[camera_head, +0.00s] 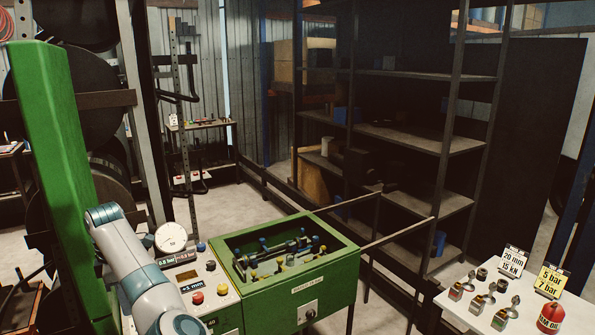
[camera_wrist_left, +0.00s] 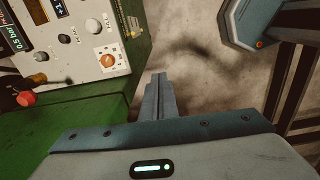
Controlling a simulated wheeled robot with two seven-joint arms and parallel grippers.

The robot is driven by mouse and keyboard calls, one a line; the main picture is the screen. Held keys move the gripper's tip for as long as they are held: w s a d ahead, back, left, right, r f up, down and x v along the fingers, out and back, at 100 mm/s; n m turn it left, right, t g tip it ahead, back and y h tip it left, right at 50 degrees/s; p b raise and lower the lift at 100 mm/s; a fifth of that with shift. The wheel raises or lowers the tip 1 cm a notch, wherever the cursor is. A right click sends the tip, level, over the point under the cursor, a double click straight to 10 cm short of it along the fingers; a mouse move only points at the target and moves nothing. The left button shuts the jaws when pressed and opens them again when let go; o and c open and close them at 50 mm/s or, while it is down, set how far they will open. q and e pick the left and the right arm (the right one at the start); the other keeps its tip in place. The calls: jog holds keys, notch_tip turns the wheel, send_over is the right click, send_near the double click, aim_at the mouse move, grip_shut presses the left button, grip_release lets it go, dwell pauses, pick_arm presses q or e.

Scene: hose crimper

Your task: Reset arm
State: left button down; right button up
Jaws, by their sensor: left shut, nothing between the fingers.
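My left arm reaches up from the bottom of the head view, left of the control panel (camera_head: 205,285). Its gripper cannot be made out there. In the left wrist view my left gripper (camera_wrist_left: 158,80) has its fingers together with nothing between them. It points over the floor, just right of the green machine body (camera_wrist_left: 60,140). The control panel, with an orange knob (camera_wrist_left: 107,60), shows at the upper left of that view. A red-tipped handle (camera_wrist_left: 26,98) is at the left. My right gripper is in neither view.
A round gauge (camera_head: 171,238) sits above the panel. A green column (camera_head: 55,130) rises at the left. A white table (camera_head: 455,300) with fittings, signs and a red can (camera_head: 551,316) is at the lower right.

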pick_arm(q)
notch_tip(320, 180, down, 30)
jog(key=m+t+y+b, duration=0.1)
jog(key=m+y+b, duration=0.35)
jog(key=m, duration=0.45)
jog(key=s+d+f+m+t+h+b, duration=0.15)
jog(key=s+f+m, duration=0.3)
jog(key=f, duration=0.75)
jog(key=s+d+f+m+b, duration=0.3)
jog(key=s+f, duration=0.3)
jog(key=f, duration=0.6)
jog(key=s+d+f+m+h+b, duration=0.1)
jog(key=s+d+f+m+b, duration=0.2)
jog(key=s+f, duration=0.75)
jog(key=s+d+f+m+h, duration=0.1)
jog(key=s+d+f+m, duration=0.3)
jog(key=s+f, duration=0.65)
jog(key=s+d+f+m+b, duration=0.1)
jog(key=s+f, duration=0.1)
jog(key=s, duration=0.8)
jog(key=s+d+f+g+h+b, duration=0.1)
jog(key=s+d+f, duration=0.1)
jog(key=s, duration=0.8)
jog(key=s+d+f+m+b, duration=0.1)
jog(key=s+f, duration=0.3)
jog(key=s, duration=0.7)
jog(key=shift+d+m, duration=0.35)
jog(key=shift+d, duration=0.4)
